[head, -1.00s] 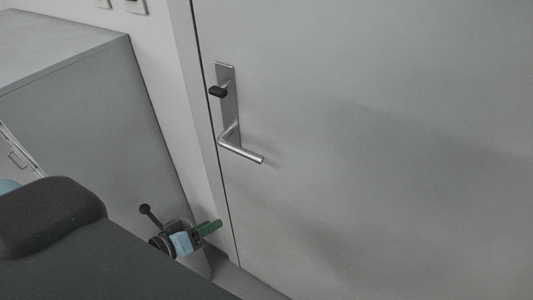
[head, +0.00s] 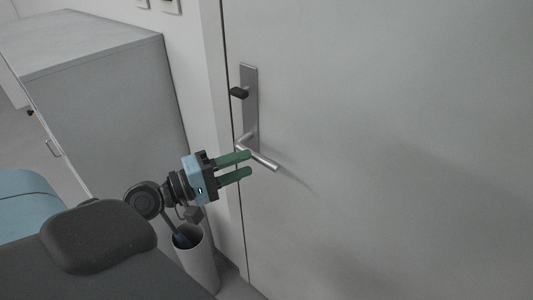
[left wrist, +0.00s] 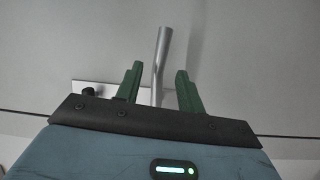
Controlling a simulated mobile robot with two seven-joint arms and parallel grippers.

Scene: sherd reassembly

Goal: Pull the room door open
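The grey room door (head: 400,130) fills the right of the head view and looks shut. Its metal lever handle (head: 262,160) sticks out to the right from an upright plate (head: 249,110) with a dark thumb-turn (head: 239,92) above. My left gripper (head: 250,164), with green fingers, is open at the handle, its fingertips overlapping the lever in the head view. In the left wrist view the lever (left wrist: 162,55) stands between the two open fingers (left wrist: 158,78), with gaps at both sides. My right gripper is not in view.
A grey cabinet (head: 110,100) stands left of the door against the wall. A white bin (head: 197,262) with dark things in it stands on the floor below my left gripper. The door's face to the right is clear.

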